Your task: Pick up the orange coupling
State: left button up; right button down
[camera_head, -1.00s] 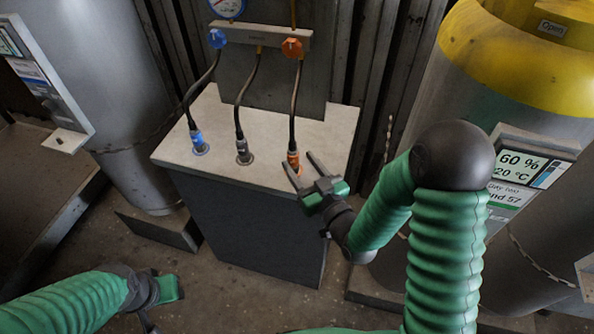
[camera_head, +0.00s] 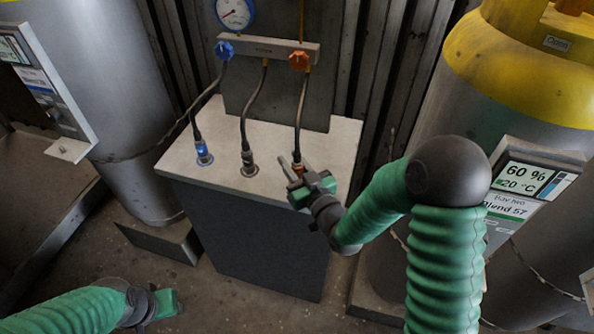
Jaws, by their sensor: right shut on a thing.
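The orange coupling (camera_head: 298,169) stands at the right end of the row on the pale top of the grey cabinet (camera_head: 335,150), with a black hose rising from it to the orange knob (camera_head: 299,61). My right gripper (camera_head: 293,168) is shut on the coupling, its fingers on either side. The gripper body hides the coupling's lower part, so I cannot tell whether it still sits in its socket. My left gripper (camera_head: 165,308) is low at the bottom left, away from the cabinet; its fingers do not show clearly.
A blue coupling (camera_head: 204,154) and a dark grey coupling (camera_head: 248,165) stand left of the orange one, each on its own hose. A manifold bar (camera_head: 268,49) and a gauge (camera_head: 235,13) are behind. Large tanks flank the cabinet on the left (camera_head: 100,80) and right (camera_head: 480,110).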

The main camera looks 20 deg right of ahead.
jog(key=shift+d, duration=0.2)
jog(key=shift+r, duration=0.1)
